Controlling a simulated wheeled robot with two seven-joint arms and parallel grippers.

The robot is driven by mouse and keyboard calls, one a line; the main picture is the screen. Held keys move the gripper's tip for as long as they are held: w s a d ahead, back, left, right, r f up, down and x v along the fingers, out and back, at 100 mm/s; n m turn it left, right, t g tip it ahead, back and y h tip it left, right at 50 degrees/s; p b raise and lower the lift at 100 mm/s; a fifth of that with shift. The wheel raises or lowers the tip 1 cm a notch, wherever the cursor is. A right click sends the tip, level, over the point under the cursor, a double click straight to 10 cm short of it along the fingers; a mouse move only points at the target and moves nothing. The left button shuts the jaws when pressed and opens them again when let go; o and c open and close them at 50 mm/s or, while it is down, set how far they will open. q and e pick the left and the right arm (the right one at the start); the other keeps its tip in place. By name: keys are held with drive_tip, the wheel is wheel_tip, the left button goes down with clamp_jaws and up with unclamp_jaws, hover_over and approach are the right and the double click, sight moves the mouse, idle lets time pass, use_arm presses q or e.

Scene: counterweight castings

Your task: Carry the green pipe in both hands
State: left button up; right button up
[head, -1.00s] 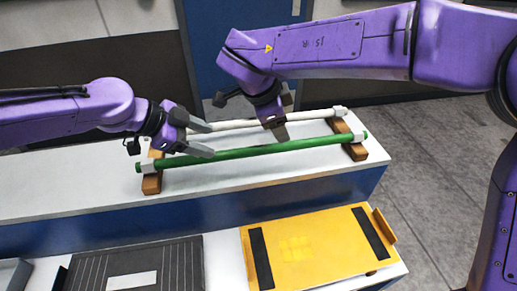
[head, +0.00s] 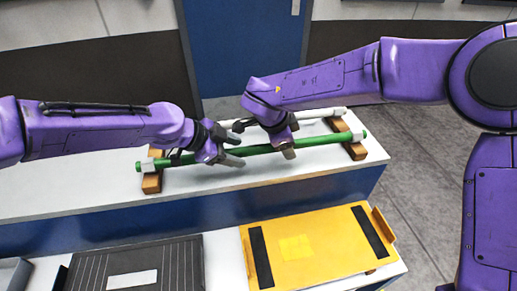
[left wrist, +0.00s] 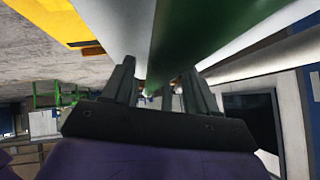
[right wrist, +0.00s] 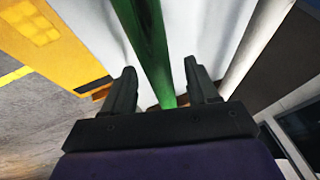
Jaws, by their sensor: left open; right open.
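The green pipe (head: 318,141) lies lengthwise on two wooden blocks on the white counter, with white collars near its ends. My left gripper (head: 234,150) is open over its middle-left part; in the left wrist view the pipe (left wrist: 205,30) runs past the fingertips (left wrist: 158,68). My right gripper (head: 284,146) is open at the pipe, right of the left gripper. In the right wrist view the pipe (right wrist: 152,45) runs between the open fingers (right wrist: 159,68). Whether any finger touches it cannot be told.
A white pipe (head: 318,113) lies behind the green one on the same wooden blocks (head: 355,151). In front stand a yellow plate (head: 318,250) with black strips and a dark ribbed panel (head: 180,262). The counter (head: 60,190) is bare at the left.

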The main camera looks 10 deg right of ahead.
use_arm(q)
clamp_jaws()
use_arm(e)
clamp_jaws()
use_arm(q)
drive_tip(key=shift+r, duration=0.15)
use_arm(e)
drive_tip(key=shift+r, duration=0.15)
